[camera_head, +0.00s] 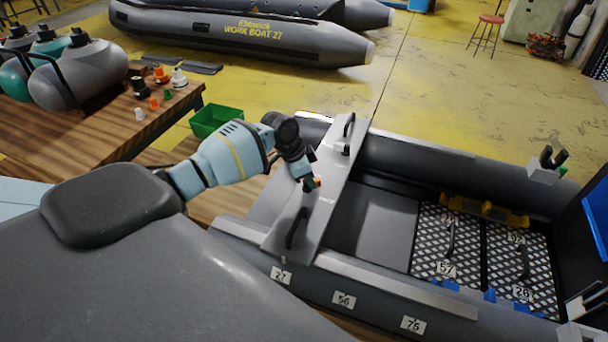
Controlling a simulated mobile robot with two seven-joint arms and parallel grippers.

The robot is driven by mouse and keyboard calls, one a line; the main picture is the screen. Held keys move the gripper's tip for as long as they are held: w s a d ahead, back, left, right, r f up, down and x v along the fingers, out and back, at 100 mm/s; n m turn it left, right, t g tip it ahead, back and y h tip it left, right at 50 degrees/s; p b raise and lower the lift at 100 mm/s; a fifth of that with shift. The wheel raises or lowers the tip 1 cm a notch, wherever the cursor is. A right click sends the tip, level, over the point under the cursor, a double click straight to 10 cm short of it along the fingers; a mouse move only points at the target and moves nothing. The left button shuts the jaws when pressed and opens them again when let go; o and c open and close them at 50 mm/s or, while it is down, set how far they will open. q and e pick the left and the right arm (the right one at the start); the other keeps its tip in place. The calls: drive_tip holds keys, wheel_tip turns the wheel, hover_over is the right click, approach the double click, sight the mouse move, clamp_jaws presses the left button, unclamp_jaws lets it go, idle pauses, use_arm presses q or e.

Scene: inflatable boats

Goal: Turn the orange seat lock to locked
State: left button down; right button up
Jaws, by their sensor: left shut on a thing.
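The orange seat lock (318,182) shows as a small orange piece on the grey bench seat (325,215) of the near boat. My left gripper (312,183) reaches in from the left over the seat and is shut on the lock, hiding most of it. I cannot read the lock's position from here. Black handles stand on the seat, one at the near end (296,228) and one at the far end (349,124). My right gripper is not in view.
The grey boat (390,150) has chequered floor panels (430,240) at right. A wooden bench (90,140) at left holds grey tanks (80,75) and small fittings. A green bin (215,121) stands beside it. Yellow floor (430,90) beyond is largely clear.

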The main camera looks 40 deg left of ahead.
use_arm(q)
drive_tip(key=n, duration=0.1)
drive_tip(key=n+y+p, duration=0.1)
drive_tip(key=shift+w+r+n+t+p, duration=0.15)
drive_tip(key=shift+r+n+t+p, duration=0.15)
drive_tip(key=shift+r+n, duration=0.1)
drive_tip(key=shift+n, duration=0.5)
drive_tip(key=n, duration=0.1)
drive_tip(key=n+y, duration=0.1)
drive_tip(key=n, duration=0.1)
drive_tip(key=shift+a+f+t+y+p, duration=0.15)
drive_tip(key=shift+f+t+y+p, duration=0.15)
drive_tip(key=shift+p, duration=0.1)
drive_tip(key=shift+a+n+y, duration=0.1)
drive_tip(key=shift+n+y, duration=0.6)
drive_tip(key=shift+n, duration=1.4)
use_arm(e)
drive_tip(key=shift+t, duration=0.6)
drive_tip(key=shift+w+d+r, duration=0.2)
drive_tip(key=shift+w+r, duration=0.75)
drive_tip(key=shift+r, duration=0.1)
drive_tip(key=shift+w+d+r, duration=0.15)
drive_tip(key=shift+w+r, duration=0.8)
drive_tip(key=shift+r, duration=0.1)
use_arm(q)
drive_tip(key=c, duration=1.4)
unclamp_jaws()
drive_tip(key=shift+f, duration=0.1)
drive_tip(key=shift+o, duration=0.2)
